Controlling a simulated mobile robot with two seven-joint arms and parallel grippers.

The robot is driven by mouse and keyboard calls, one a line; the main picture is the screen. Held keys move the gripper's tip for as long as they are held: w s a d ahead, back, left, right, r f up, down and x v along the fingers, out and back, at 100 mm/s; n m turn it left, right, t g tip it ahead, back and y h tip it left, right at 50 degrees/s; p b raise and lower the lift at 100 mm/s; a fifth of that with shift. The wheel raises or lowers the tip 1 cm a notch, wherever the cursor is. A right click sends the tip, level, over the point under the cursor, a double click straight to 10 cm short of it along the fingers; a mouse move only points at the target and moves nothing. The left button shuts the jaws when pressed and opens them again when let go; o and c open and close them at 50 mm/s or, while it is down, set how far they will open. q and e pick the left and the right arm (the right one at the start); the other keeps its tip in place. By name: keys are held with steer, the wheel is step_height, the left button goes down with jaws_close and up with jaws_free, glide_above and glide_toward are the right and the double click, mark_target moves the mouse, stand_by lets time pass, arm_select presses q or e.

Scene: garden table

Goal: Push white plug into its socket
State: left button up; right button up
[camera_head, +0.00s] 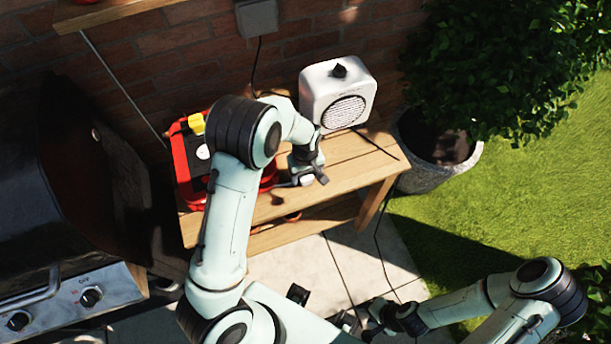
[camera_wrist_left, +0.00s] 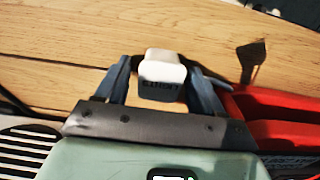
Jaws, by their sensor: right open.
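A small white plug (camera_wrist_left: 163,72) with dark lettering on its lower face sits between my left gripper's two fingers. It also shows as a small pale block in the head view (camera_head: 307,180), just above the bench top. My left gripper (camera_wrist_left: 166,82) has a finger on each side of the plug; whether both press on it is unclear. In the head view my left gripper (camera_head: 306,172) hangs low over the wooden bench. My right gripper (camera_head: 368,320) is open and empty at the lower right, over the paving. No socket can be made out clearly.
A wooden bench (camera_head: 345,165) carries a white speaker-like box (camera_head: 338,95) and a red case (camera_head: 183,160) with a yellow part. A grey box with a cable (camera_head: 257,18) is on the brick wall. A grill (camera_head: 70,190) stands left, a potted shrub (camera_head: 440,165) right.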

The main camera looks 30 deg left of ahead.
arm_select(q)
steer(key=c, duration=0.7)
steer(key=shift+o, duration=0.2)
step_height(320, 180, up, 20)
steer(key=p, duration=0.1)
steer(key=shift+p, duration=0.4)
arm_select(e)
steer(key=shift+w+r, duration=0.85)
steer(key=shift+r, duration=0.3)
